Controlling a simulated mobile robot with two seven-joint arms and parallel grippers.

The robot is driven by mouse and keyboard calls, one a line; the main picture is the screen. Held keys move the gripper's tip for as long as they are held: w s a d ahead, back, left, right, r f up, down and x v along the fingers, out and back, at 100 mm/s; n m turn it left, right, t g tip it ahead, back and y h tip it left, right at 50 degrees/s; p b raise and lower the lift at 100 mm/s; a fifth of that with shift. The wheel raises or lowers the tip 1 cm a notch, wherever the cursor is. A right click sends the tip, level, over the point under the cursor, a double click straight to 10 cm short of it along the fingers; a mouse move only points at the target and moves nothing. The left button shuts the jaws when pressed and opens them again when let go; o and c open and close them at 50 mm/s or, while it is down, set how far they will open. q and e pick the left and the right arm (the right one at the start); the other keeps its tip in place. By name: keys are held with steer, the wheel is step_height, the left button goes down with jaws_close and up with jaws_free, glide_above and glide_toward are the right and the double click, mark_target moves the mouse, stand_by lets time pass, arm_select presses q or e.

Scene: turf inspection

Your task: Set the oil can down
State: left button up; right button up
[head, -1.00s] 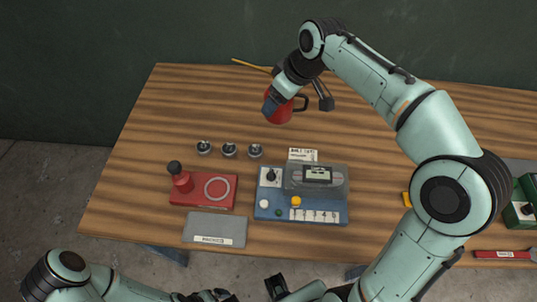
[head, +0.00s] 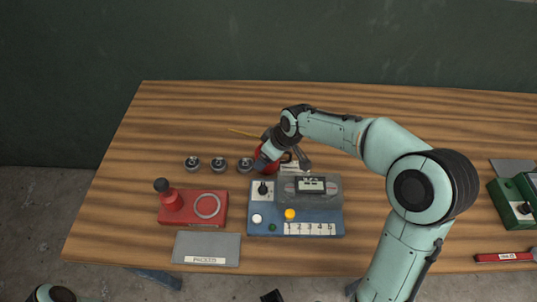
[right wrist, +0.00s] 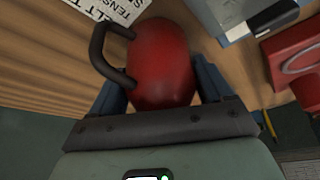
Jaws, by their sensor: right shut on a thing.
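My right gripper (head: 262,163) is shut on the can's body. In the right wrist view the red can body (right wrist: 160,60) sits between the two blue fingers, its handle on the left. I cannot tell whether its base touches the wooden table (head: 400,110). My left gripper does not show; only part of my left arm is at the bottom left edge.
The blue control box (head: 265,228), a red fixture with a knob (head: 193,207) and a grey plate (head: 206,248) are at the front. A white label card (head: 291,168) is close by the can. A green box (head: 515,205) is at right.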

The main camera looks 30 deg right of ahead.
steer(key=shift+f, duration=0.15)
steer(key=o, duration=1.2)
